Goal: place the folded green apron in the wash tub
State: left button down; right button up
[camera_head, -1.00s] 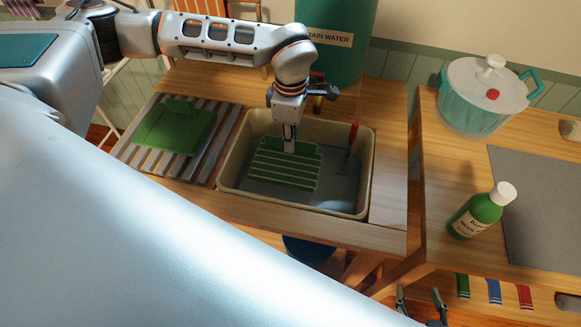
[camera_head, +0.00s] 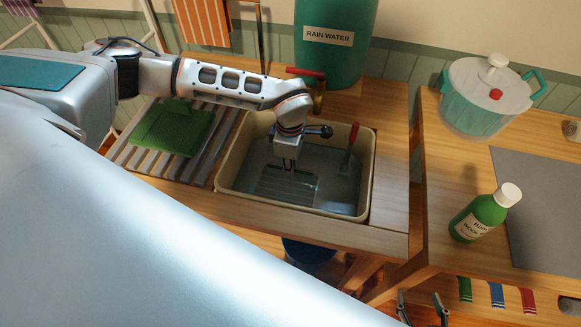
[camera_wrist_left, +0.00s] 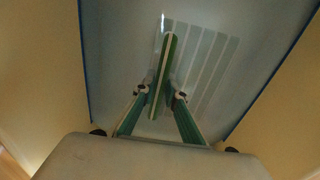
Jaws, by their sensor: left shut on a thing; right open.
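My right gripper (camera_head: 421,304) is open and empty at the bottom edge of the head view, below the tables.
A plain green folded piece (camera_head: 172,128) lies on the slatted rack (camera_head: 128,155) left of the tub. A red-handled tool (camera_head: 349,155) leans at the tub's right side. The rain water barrel (camera_head: 337,40) with its tap stands behind. A green bottle (camera_head: 478,220) and lidded pot (camera_head: 482,105) stand on the right table.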

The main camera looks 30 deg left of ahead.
pick_arm(q)
jog(key=c, duration=2)
grip_release()
jog(key=shift+f, duration=0.1)
jog(key=shift+c, duration=0.2)
notch_tip(320, 180, up, 12)
jog(key=p, duration=0.1)
jog(key=shift+d, duration=0.15)
